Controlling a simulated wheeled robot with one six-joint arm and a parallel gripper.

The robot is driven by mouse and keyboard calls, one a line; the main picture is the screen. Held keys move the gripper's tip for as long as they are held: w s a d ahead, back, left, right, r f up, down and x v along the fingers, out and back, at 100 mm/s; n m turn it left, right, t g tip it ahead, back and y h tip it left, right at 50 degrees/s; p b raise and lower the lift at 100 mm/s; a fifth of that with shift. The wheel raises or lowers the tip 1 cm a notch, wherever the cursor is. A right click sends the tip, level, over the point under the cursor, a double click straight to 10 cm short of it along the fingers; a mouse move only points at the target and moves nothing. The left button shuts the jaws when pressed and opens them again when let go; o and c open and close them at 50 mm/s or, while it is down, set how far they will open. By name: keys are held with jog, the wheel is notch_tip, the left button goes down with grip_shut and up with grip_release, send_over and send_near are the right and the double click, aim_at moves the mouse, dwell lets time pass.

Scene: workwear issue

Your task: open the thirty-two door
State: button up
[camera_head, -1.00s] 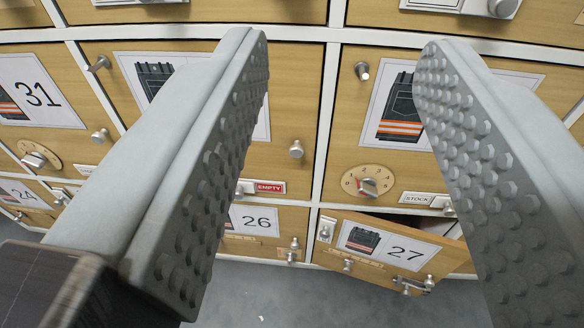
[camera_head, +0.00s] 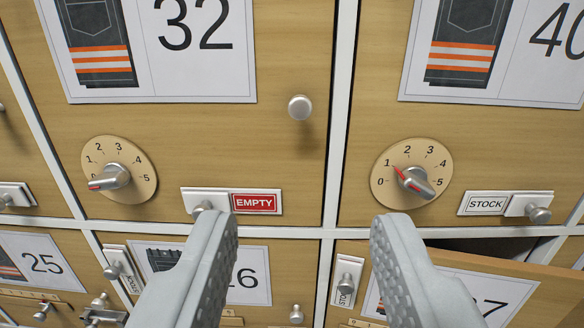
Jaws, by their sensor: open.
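The thirty-two door (camera_head: 270,150) fills the upper left of the view and looks shut. Its sheet (camera_head: 205,70) shows dark trousers with orange bands and the number 32. A round metal knob (camera_head: 300,107) sits near its right edge. A dial (camera_head: 118,172) at its lower left has its red pointer near 0. A slider plate (camera_head: 233,201) at its bottom reads EMPTY in red. My gripper (camera_head: 303,222) is open and empty, its fingertips below the knob, one over the lower edge of the thirty-two door and the other under the neighbouring dial.
The forty door (camera_head: 360,120) is at the right, with a dial (camera_head: 411,173) near 1 and a STOCK slider (camera_head: 505,203). Below it the twenty-seven door (camera_head: 560,285) stands ajar. Doors 25 (camera_head: 45,262) and 26 (camera_head: 250,275) are at lower left.

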aim_at(300, 110)
jog(key=w, duration=1.7)
jog(key=shift+w+f, duration=0.15)
jog(key=shift+f, duration=0.25)
grip_shut()
